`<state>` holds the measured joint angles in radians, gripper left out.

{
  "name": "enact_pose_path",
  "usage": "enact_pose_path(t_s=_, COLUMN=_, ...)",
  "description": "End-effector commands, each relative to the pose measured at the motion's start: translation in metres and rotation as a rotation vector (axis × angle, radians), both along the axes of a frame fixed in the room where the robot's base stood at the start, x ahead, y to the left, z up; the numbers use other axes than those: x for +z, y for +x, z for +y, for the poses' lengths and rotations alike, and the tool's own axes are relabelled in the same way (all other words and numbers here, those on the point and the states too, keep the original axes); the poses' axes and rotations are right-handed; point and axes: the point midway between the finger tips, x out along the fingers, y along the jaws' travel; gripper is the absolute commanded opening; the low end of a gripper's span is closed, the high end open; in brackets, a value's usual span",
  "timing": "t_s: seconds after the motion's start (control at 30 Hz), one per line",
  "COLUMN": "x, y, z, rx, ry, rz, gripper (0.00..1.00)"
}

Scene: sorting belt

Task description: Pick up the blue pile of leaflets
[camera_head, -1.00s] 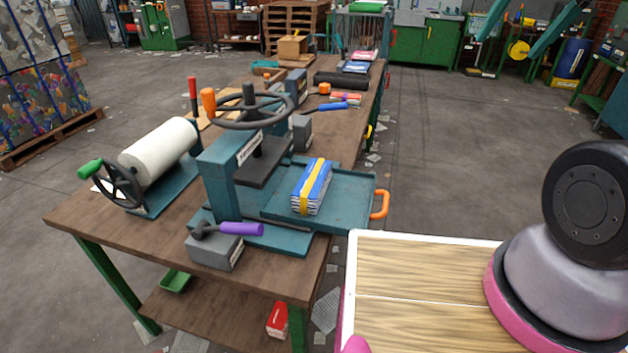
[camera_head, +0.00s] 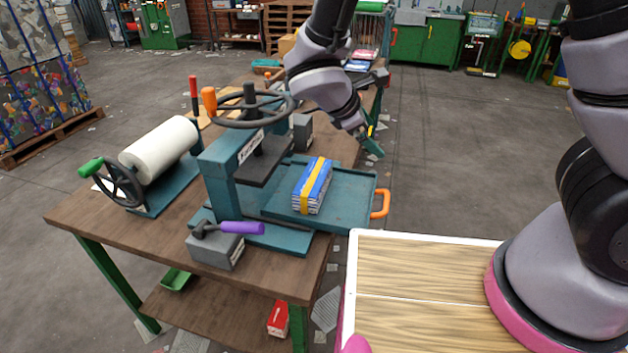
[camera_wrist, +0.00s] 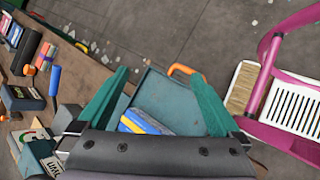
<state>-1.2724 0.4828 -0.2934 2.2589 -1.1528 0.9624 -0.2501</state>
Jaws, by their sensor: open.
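The blue pile of leaflets (camera_head: 318,184), with a yellow band around it, lies on the teal tray (camera_head: 350,205) of the press on the workbench. My gripper (camera_head: 373,143) is above and behind the tray, apart from the leaflets. The blue pile (camera_wrist: 145,123) shows low between the fingers, partly hidden by the gripper body.
The press (camera_head: 228,160) with its handwheel stands left of the pile. A grey block with a purple handle (camera_head: 240,228) lies in front. An orange tray handle (camera_head: 381,203) sticks out right. A white roll (camera_head: 158,150) stands farther left.

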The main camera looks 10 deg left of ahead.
Motion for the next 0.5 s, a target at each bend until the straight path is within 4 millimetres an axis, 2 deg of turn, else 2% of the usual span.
enact_pose_path(t_s=0.03, x=-0.018, y=-0.007, z=0.020, rx=0.125, ry=-0.088, rz=-0.004, gripper=1.00)
enact_pose_path(t_s=0.1, x=-0.037, y=-0.015, z=0.045, rx=0.287, ry=-0.197, rz=-0.019, gripper=1.00)
enact_pose_path(t_s=0.3, x=-0.086, y=-0.046, z=0.108, rx=0.704, ry=-0.484, rz=-0.082, gripper=1.00)
enact_pose_path(t_s=0.4, x=-0.102, y=-0.059, z=0.129, rx=0.842, ry=-0.578, rz=-0.113, gripper=1.00)
enact_pose_path(t_s=0.5, x=-0.112, y=-0.068, z=0.141, rx=0.924, ry=-0.638, rz=-0.132, gripper=1.00)
